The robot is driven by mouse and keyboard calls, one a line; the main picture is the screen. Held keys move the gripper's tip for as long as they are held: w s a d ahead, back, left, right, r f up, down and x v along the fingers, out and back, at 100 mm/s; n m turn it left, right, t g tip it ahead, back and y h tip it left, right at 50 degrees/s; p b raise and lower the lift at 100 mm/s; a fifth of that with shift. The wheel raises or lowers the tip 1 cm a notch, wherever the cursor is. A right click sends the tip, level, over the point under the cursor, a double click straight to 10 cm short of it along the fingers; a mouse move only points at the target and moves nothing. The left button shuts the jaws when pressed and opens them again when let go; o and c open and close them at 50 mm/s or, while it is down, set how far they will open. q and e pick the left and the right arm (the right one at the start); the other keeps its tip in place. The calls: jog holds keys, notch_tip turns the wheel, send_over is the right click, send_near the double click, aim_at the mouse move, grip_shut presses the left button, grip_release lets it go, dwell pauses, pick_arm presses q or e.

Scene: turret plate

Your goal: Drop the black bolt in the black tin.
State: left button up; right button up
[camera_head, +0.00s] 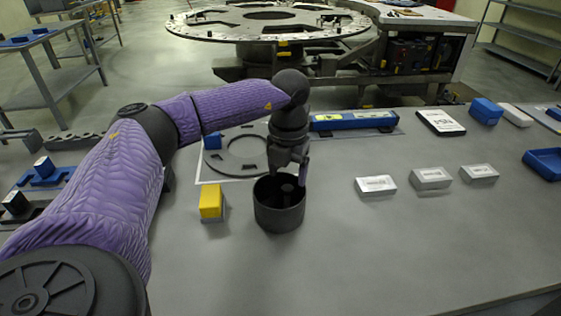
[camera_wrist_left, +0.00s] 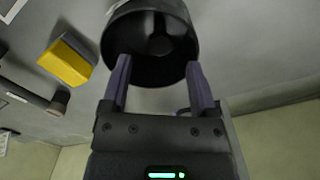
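The black tin (camera_head: 279,217) stands upright on the grey table, open at the top. It also shows in the wrist view (camera_wrist_left: 180,73). A dark shape with a rounded end, apparently the black bolt (camera_wrist_left: 159,44), is inside the tin; its dark colour blends with the tin. In the head view it shows faintly within the rim (camera_head: 286,188). My left gripper (camera_head: 289,172) points down over the tin's mouth. In the wrist view its purple fingers (camera_wrist_left: 158,62) are wide apart with nothing between them. My right gripper is not in view.
A yellow block (camera_head: 211,203) stands just left of the tin. Several white-topped boxes (camera_head: 375,186) sit to the right, with a blue tray (camera_head: 545,162) beyond. A flat dark ring (camera_head: 243,154) lies behind on a white sheet. The table's front right is clear.

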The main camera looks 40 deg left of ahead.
pick_arm(q)
notch_tip(320, 180, up, 10)
jog(key=p, duration=0.2)
dwell(0.5)
